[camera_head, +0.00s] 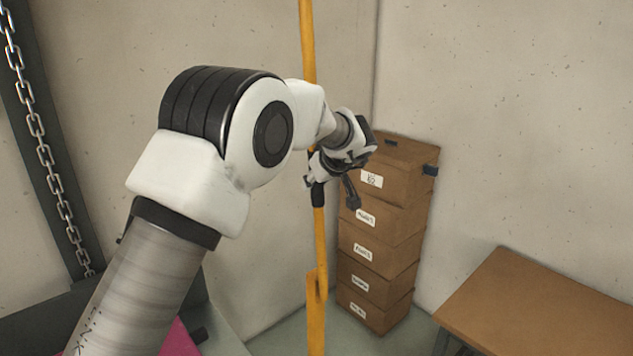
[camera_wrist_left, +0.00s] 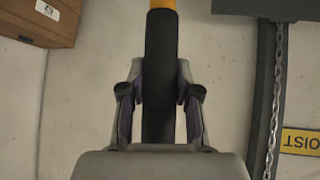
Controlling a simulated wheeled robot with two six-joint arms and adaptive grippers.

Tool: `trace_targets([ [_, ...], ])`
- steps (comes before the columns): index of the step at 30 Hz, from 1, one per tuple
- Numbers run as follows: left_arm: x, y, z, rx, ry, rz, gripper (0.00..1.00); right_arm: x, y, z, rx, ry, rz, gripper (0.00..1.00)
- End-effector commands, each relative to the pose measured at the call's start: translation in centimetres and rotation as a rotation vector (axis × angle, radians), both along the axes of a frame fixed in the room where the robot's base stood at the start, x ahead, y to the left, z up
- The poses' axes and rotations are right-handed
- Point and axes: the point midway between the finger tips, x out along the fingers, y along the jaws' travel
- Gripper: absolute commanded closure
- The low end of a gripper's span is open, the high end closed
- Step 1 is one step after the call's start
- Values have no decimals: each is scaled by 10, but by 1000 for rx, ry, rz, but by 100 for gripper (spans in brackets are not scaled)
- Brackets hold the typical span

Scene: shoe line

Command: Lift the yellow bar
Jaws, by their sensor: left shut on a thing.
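The yellow bar (camera_head: 306,45) stands upright in the head view, running from the top edge to the bottom edge, with a bracket-like part low on it. It has a black grip section (camera_wrist_left: 159,75), which fills the middle of the left wrist view with a bit of yellow at its top. My left gripper (camera_head: 318,180) is shut on this black section, with one finger on each side of it in the left wrist view (camera_wrist_left: 159,105). My left arm hides part of the bar. My right gripper is in neither view.
A stack of labelled cardboard boxes (camera_head: 380,240) stands close behind and right of the bar. A brown table (camera_head: 545,305) is at the lower right. A chain (camera_head: 40,140) hangs along a dark post at the left. A yellow sign (camera_wrist_left: 300,141) shows in the left wrist view.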

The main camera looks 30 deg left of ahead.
Motion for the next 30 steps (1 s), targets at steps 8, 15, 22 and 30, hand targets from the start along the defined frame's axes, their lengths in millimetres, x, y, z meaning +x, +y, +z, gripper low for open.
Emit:
trace_targets([
  [8,0,1,0,0,1,1,42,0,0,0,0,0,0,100],
  [15,-3,-3,5,2,-1,0,42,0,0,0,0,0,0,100],
  [22,-25,-31,40,3,-2,-1,42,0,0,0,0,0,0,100],
  [30,-51,-63,78,1,-1,0,42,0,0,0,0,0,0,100],
])
